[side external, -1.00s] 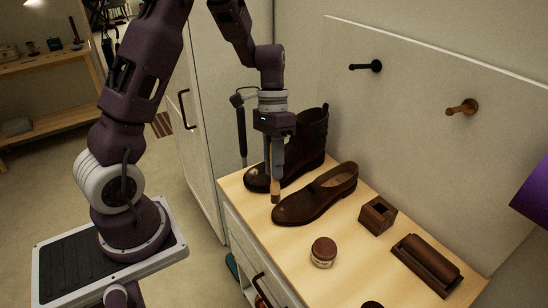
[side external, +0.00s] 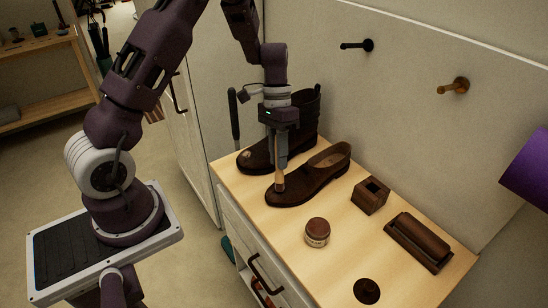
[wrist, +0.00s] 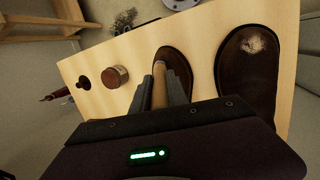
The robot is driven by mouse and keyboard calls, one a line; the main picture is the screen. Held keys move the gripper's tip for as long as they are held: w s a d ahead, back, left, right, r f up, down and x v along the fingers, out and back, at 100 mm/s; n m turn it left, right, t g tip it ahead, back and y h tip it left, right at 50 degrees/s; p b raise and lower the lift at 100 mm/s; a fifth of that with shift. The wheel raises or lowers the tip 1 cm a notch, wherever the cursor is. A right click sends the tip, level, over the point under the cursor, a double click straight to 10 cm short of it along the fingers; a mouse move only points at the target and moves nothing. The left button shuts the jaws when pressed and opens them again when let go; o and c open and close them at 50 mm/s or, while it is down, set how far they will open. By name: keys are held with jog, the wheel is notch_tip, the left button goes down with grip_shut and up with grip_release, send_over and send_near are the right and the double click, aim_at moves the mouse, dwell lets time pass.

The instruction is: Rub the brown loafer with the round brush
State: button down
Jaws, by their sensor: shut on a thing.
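The brown loafer (side external: 315,178) lies upright on the light wooden cabinet top, with its toe toward the left front. Its toe (wrist: 176,62) also shows in the wrist view. My gripper (side external: 281,163) points down over the toe end and is shut on the round brush (side external: 280,181), a slim, light wooden handle with a darker lower end. The handle (wrist: 159,84) also shows between the fingers (wrist: 166,88) in the wrist view. The brush's lower end overlaps the loafer's toe in the side view; whether it touches the leather I cannot tell.
A dark brown boot (side external: 306,135) with a scuffed toe stands behind the loafer. A jar (side external: 317,232), a wooden block with a square hole (side external: 370,196), a long dark brush (side external: 418,242) and a dark round piece (side external: 367,291) occupy the right. Two pegs (side external: 357,45) (side external: 454,86) jut from the wall panel.

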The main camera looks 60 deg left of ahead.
jog(key=s+r, duration=0.3)
jog(key=r, duration=0.4)
jog(key=shift+s+r, duration=0.25)
jog(key=shift+r, duration=0.15)
dwell(0.3)
